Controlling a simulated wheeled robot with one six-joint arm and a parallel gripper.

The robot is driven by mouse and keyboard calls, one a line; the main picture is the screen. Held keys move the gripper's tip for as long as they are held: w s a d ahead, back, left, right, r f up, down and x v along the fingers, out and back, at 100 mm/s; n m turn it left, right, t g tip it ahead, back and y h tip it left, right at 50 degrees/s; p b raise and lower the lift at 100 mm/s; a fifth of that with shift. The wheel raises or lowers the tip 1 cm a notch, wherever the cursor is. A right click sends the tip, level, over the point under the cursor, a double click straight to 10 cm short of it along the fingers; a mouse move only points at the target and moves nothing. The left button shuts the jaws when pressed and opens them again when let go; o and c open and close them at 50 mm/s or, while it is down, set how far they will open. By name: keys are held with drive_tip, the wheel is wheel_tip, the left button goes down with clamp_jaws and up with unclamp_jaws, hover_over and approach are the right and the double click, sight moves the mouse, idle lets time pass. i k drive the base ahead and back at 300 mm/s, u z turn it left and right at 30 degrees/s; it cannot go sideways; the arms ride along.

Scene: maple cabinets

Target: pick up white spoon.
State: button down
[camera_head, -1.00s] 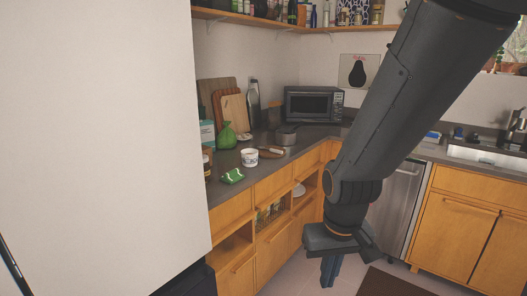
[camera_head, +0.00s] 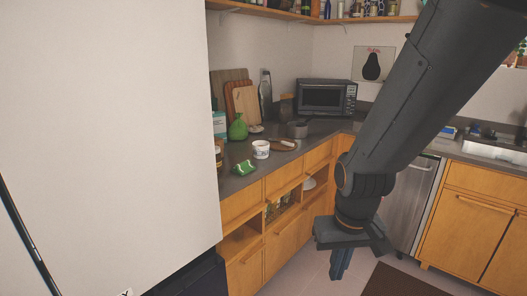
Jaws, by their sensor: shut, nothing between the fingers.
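A small pale, elongated thing (camera_head: 288,143) lies at a small brown board (camera_head: 277,148) on the counter. It may be the white spoon, but it is too small to tell. My gripper (camera_head: 340,266) hangs low at the right of centre, over the floor and in front of the cabinets. Its fingers point down, are shut and hold nothing. It is well apart from the counter top and lower than it.
On the counter (camera_head: 238,183) are a white tub (camera_head: 261,149), a green packet (camera_head: 244,168), a green vase (camera_head: 238,128), a pot (camera_head: 297,130) and a microwave (camera_head: 326,97). A large white panel (camera_head: 100,130) fills the left. Floor shows below my gripper.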

sight(283, 143)
drive_tip(key=z, duration=0.65)
drive_tip(key=i, duration=1.5)
drive_tip(key=u, duration=0.6)
drive_tip(key=i, duration=0.4)
drive_tip(key=u, duration=0.35)
